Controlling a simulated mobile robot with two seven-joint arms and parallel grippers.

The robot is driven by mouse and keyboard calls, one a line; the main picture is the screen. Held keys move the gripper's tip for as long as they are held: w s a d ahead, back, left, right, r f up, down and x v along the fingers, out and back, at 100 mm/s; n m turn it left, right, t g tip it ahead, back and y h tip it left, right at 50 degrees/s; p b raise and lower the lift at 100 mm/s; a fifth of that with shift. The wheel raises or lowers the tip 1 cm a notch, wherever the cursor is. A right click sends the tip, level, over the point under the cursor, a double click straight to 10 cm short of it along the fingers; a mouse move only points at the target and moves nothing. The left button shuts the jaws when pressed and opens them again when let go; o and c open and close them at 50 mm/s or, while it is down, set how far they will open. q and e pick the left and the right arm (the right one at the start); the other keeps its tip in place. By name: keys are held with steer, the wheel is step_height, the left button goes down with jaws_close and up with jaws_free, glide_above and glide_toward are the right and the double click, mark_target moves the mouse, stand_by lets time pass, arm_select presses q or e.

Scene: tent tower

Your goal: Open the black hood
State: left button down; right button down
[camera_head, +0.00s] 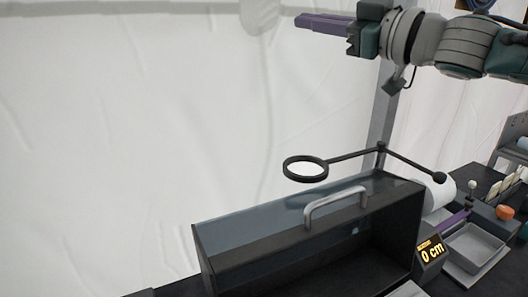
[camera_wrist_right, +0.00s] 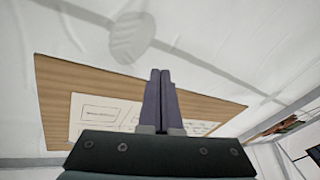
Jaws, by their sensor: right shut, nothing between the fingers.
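The black hood (camera_head: 262,254) stands on the dark table in the lower middle of the head view. It is a long box with a see-through upper panel (camera_head: 262,218) and a grey bar handle (camera_head: 335,204) along its upper front. Below the handle, its front shows a dark inside; I cannot tell whether a clear pane covers it. My right gripper (camera_head: 298,21) is high above the hood, pointing left, apart from the handle. In the right wrist view its purple fingers (camera_wrist_right: 160,74) are together and empty. My left gripper is not in view.
A black ring on a jointed arm (camera_head: 305,169) hangs just above and behind the hood. To the right are a "0 cm" display (camera_head: 432,252), a grey tray (camera_head: 474,248) and a white roll (camera_head: 440,192). White tent fabric (camera_head: 130,130) lies behind. A wood-framed board (camera_wrist_right: 60,98) shows in the wrist view.

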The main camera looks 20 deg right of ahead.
step_height(320, 180, down, 3)
steer(key=s+d+m+g+h+p, duration=0.1)
steer(key=s+d+m+h+p, duration=0.1)
steer(key=m+h, duration=0.4)
steer(key=m+g+h+p, duration=0.1)
steer(key=m+g+p, duration=0.15)
steer(key=g, duration=0.65)
glide_above(336, 211)
steer(key=s, duration=0.3)
step_height(336, 211, down, 12)
steer(key=x, duration=1)
steer(key=shift+w+d+r, duration=0.15)
steer(key=shift+w+r, duration=0.1)
steer(key=shift+r, duration=0.05)
steer(key=s+p, duration=0.2)
steer(key=shift+s+d+r, duration=0.15)
steer(key=shift+s+r, duration=0.1)
steer(key=shift+s, duration=0.15)
steer(key=shift+s+f+p, duration=0.1)
steer(key=shift+s+p, duration=0.35)
steer(key=shift+s, duration=0.05)
steer(key=shift+s+f, duration=0.1)
